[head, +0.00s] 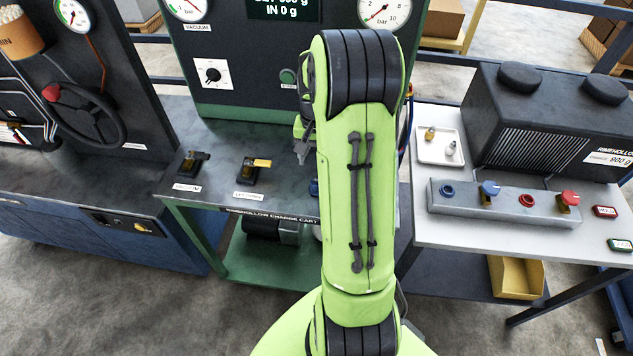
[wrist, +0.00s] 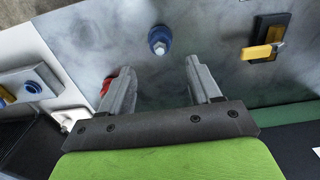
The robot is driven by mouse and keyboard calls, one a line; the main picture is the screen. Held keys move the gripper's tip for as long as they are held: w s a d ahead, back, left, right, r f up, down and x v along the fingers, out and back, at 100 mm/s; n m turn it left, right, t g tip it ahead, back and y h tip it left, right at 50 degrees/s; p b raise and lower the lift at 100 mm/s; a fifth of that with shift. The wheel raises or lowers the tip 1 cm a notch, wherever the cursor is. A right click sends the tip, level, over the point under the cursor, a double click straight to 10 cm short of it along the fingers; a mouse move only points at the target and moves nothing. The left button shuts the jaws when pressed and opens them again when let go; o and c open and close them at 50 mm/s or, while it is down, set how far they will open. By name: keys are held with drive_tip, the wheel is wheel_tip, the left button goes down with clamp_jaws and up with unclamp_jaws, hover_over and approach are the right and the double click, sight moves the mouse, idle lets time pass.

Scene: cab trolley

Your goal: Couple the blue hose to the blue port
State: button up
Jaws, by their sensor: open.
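A blue round fitting (wrist: 160,40) with a grey hexagonal top, apparently the blue hose's end, stands on the cart's grey top in the wrist view. In the head view only a sliver of it (head: 314,188) shows beside my arm. My gripper (wrist: 160,68) is open and empty, its fingers apart and the fitting beyond and between their tips. It also shows in the head view (head: 301,155), partly hidden by my arm. The blue port (head: 447,190) is a blue ring on the grey manifold (head: 505,208) on the right table. It also shows at the wrist view's left (wrist: 33,87).
A blue-knobbed valve (head: 489,189), a red port (head: 526,200) and a red-knobbed valve (head: 568,198) sit along the manifold. Black and yellow levers (head: 254,168) stand on the cart. A red part (wrist: 107,84) shows behind one finger. A white tray (head: 438,147) holds small fittings.

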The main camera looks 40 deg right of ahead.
sight(316, 177)
drive_tip(key=shift+f, duration=0.1)
wheel_tip(316, 177, down, 9)
drive_tip(key=b, duration=0.7)
idle(0.8)
clamp_jaws()
drive_tip(key=shift+r+p, duration=2.55)
drive_tip(key=shift+r, duration=0.65)
drive_tip(key=shift+f, duration=0.1)
